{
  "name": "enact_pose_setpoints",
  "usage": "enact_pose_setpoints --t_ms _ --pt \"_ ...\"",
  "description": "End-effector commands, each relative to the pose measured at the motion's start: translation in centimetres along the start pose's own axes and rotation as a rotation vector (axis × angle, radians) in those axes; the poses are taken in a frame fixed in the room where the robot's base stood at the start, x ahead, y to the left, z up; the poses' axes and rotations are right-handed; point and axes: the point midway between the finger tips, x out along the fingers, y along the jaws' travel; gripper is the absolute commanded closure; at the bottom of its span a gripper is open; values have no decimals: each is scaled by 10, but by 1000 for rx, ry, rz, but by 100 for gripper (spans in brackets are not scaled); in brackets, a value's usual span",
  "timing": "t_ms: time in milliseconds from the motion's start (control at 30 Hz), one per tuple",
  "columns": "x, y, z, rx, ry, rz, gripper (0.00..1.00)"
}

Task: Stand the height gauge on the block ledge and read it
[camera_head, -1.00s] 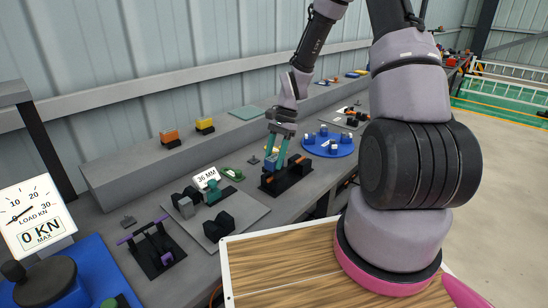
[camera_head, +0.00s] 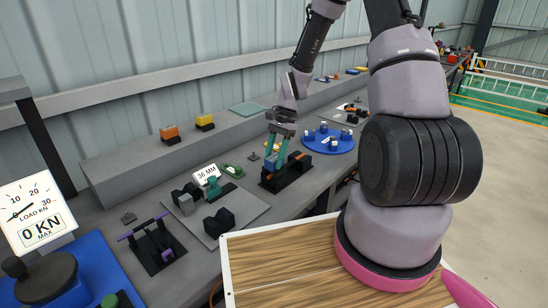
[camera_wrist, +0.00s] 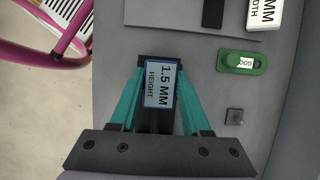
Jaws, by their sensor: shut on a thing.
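The height gauge (camera_wrist: 160,84) is a small blue-framed block with a white face in the wrist view. Its face reads "1.5 MM HEIGHT". My gripper (camera_wrist: 155,90) has its teal fingers shut on it, one on each side. In the head view my gripper (camera_head: 277,150) points down at a black block fixture (camera_head: 287,178) with orange parts. The gauge (camera_head: 271,163) shows there as a small blue patch between the fingers, at the fixture. I cannot tell whether its foot touches the ledge. The ledge is hidden behind the gauge and fingers.
A grey plate (camera_head: 247,213) with black blocks and a "36 MM" display (camera_head: 207,174) lies left of the fixture. A green tag (camera_head: 232,170) is close by. A blue round tray (camera_head: 328,146) stands to the right. A load dial (camera_head: 36,212) is at far left.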

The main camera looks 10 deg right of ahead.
Motion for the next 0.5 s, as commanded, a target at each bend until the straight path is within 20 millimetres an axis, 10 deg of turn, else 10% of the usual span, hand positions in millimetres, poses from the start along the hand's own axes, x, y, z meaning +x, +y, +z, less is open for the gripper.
enact_pose_setpoints --t_ms 400,433,500 --pt "2 0 -1 0 0 0 100" --pt "2 0 -1 0 0 -1 45" --pt "1 0 -1 0 0 -1 19"
